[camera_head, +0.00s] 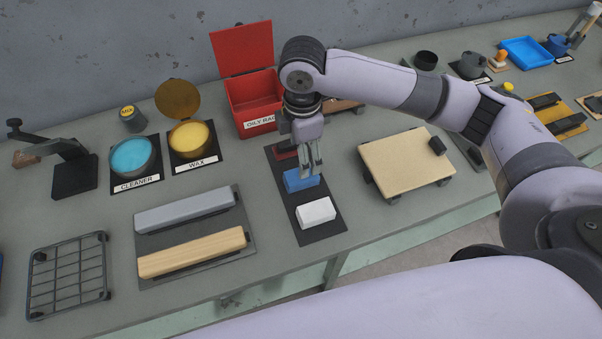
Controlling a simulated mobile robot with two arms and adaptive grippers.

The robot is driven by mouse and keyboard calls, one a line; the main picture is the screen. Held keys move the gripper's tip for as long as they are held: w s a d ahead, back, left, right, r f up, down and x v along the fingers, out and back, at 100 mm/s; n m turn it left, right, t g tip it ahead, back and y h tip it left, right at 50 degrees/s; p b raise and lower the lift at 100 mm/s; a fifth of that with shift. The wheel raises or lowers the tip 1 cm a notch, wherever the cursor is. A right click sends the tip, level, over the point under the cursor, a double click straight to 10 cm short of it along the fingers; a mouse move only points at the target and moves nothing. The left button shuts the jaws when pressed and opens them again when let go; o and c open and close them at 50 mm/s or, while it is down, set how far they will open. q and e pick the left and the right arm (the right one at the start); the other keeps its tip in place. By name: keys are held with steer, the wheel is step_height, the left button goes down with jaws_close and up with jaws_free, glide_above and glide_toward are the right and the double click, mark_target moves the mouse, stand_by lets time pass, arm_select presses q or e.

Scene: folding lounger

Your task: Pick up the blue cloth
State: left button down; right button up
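The blue cloth (295,184) is a folded block lying on a dark mat (300,233), between a dark red cloth (284,151) behind it and a white cloth (316,212) in front. My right gripper (313,173) points down at the blue cloth, its fingertips at the cloth's back right part and overlapping it in the picture. I cannot tell whether the fingers touch the cloth or how far apart they are. My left gripper is out of view.
A red lidded bin (251,96) labelled for oily rags stands behind. Cleaner (132,158) and wax (190,137) tins are to the left. A grey bar (185,211) and a wooden bar (192,251) lie left of the mat, a wooden board (405,165) right.

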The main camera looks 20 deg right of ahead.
steer(key=f, duration=0.4)
steer(key=shift+w+p, duration=0.25)
steer(key=shift+p, duration=0.05)
step_height(320, 180, down, 3)
steer(key=shift+w+r, duration=0.1)
steer(key=shift+w, duration=0.05)
steer(key=shift+f+p, duration=0.2)
steer(key=shift+p, duration=0.1)
steer(key=f, duration=0.1)
steer(key=f+p, duration=0.1)
steer(key=f, duration=0.3)
steer(key=shift+w+d, duration=0.15)
steer(key=shift+w, duration=0.15)
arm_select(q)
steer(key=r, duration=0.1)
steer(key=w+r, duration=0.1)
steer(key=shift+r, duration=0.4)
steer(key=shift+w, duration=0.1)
arm_select(e)
steer(key=shift+c, duration=0.3)
steer(key=c, duration=0.4)
steer(key=shift+r, duration=0.1)
steer(key=c, duration=0.8)
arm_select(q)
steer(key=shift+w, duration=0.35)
